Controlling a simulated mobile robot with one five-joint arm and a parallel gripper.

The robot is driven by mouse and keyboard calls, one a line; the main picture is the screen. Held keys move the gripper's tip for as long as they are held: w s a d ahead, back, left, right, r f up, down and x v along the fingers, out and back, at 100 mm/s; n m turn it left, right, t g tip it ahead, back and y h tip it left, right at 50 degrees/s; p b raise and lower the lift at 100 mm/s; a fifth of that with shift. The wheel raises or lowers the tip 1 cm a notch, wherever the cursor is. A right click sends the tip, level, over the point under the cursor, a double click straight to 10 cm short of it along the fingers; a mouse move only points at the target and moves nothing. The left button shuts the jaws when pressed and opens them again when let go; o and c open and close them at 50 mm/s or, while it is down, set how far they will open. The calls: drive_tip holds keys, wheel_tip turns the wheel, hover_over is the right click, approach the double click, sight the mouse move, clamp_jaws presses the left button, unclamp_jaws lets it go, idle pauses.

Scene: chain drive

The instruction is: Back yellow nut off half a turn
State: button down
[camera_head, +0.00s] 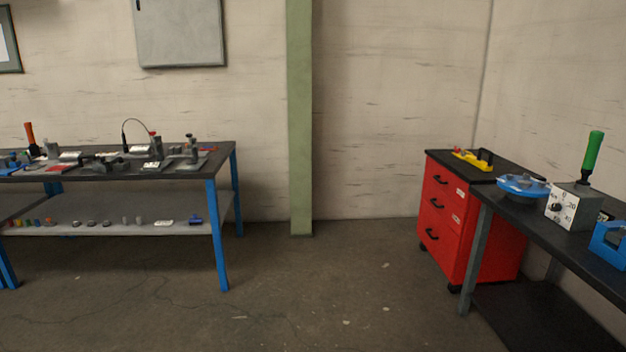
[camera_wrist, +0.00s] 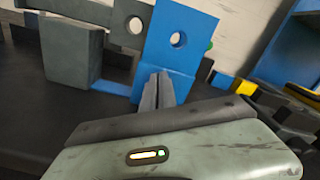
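I cannot make out a yellow nut for certain in either view. In the wrist view, my gripper (camera_wrist: 158,76) has its two narrow grey fingers close together, with nothing visible between them. The fingertips are in front of the lower part of an upright blue plate (camera_wrist: 178,58) with a round hole; I cannot tell whether they touch it. A small green bit (camera_wrist: 210,46) shows at the plate's right edge. A grey block (camera_wrist: 70,52) stands to the left, with a grey bar (camera_wrist: 125,22) with a hole above it. My gripper does not show in the head view.
Yellow-and-black parts (camera_wrist: 245,88) lie to the right in the wrist view. In the head view, a cluttered workbench (camera_head: 222,150) stands left. A red drawer cabinet (camera_head: 440,217) and a dark bench (camera_head: 530,222) stand right. The floor between them is clear.

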drive_tip(key=shift+w+f+b, duration=0.3)
drive_tip(key=shift+w, duration=0.1)
idle(0.6)
drive_tip(key=shift+w+r+p, duration=0.3)
drive_tip(key=shift+p, duration=0.1)
drive_tip(key=shift+s+a, duration=0.2)
drive_tip(key=shift+a, duration=2.9)
drive_tip(key=shift+d, duration=0.1)
drive_tip(key=shift+s+a+r, duration=0.15)
drive_tip(key=shift+s+a, duration=0.4)
drive_tip(key=shift+s, duration=0.15)
drive_tip(key=shift+w+d, duration=0.15)
drive_tip(key=shift+d, duration=1.65)
drive_tip(key=shift+w+d, duration=0.1)
drive_tip(key=shift+d, duration=1.7)
